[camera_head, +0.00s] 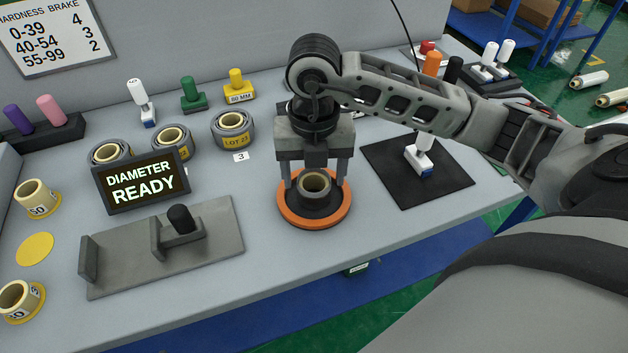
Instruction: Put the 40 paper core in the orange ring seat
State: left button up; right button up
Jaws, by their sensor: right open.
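A tan paper core (314,184) stands upright inside the dark centre of the orange ring seat (290,219). No number on this core shows, so I cannot read whether it is the 40. My right gripper (314,181) points down over the seat with its fingers open, one on each side of the core and apart from it. My left gripper is not in view. Two other tan cores stand at the left edge: one with a label like 50 (37,196), and one nearer the front (18,298) whose label is hard to read.
An empty yellow disc (35,249) lies between the left cores. A sign reading DIAMETER READY (142,181) stands behind a grey fixture (110,268). Several wrapped rolls (233,131) sit behind. A black mat (445,185) with a white-handled tool (420,155) lies right.

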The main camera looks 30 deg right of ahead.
pick_arm(q)
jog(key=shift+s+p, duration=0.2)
jog(key=shift+p, duration=0.15)
pick_arm(e)
notch_tip(320, 180, up, 9)
dwell(0.4)
